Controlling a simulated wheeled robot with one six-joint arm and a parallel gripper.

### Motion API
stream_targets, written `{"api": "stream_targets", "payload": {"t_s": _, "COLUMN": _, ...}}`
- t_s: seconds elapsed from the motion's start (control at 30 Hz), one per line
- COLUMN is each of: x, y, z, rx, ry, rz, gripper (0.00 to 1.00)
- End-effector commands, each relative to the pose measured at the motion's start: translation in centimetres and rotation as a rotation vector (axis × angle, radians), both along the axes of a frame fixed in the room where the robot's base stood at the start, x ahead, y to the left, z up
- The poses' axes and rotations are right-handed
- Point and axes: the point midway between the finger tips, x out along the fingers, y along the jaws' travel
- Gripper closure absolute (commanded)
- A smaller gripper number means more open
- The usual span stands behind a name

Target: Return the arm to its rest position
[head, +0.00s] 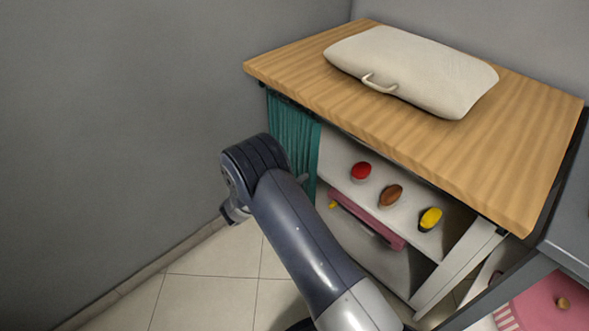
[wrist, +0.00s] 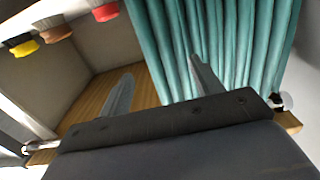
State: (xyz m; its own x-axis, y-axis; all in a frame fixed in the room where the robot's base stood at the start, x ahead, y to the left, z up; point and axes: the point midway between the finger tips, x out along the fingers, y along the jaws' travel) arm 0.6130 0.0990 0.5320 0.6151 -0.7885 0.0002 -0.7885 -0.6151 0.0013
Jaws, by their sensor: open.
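My arm (head: 300,235) reaches up from the bottom of the head view, in front of a wooden-topped table. Its wrist end is near the table's left front corner, beside a teal curtain (head: 293,140). In the wrist view my gripper (wrist: 162,70) has its two fingers spread apart with nothing between them. The teal curtain (wrist: 220,45) hangs close behind the fingers in that view. In the head view the fingers are mostly hidden behind my wrist, and I cannot tell whether they touch the curtain.
The table top (head: 300,62) carries a cream cushion-like board (head: 425,70) with a handle. A grey wall (head: 120,120) stands left; tiled floor (head: 215,270) is clear.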

Motion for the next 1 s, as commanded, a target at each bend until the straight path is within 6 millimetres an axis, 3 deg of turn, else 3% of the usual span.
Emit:
{"api": "stream_targets", "payload": {"t_s": 0.27, "x": 0.4, "y": -0.5, "z": -0.1, "rx": 0.001, "ry": 0.0, "rz": -0.002, "gripper": 0.38}}
{"api": "stream_targets", "payload": {"t_s": 0.8, "x": 6.0, "y": -7.8, "z": -0.1, "rx": 0.001, "ry": -0.002, "rz": -0.004, "gripper": 0.38}}
{"api": "stream_targets", "payload": {"t_s": 1.0, "x": 6.5, "y": -8.8, "z": 0.1, "rx": 0.001, "ry": 0.001, "rz": 0.0, "gripper": 0.38}}
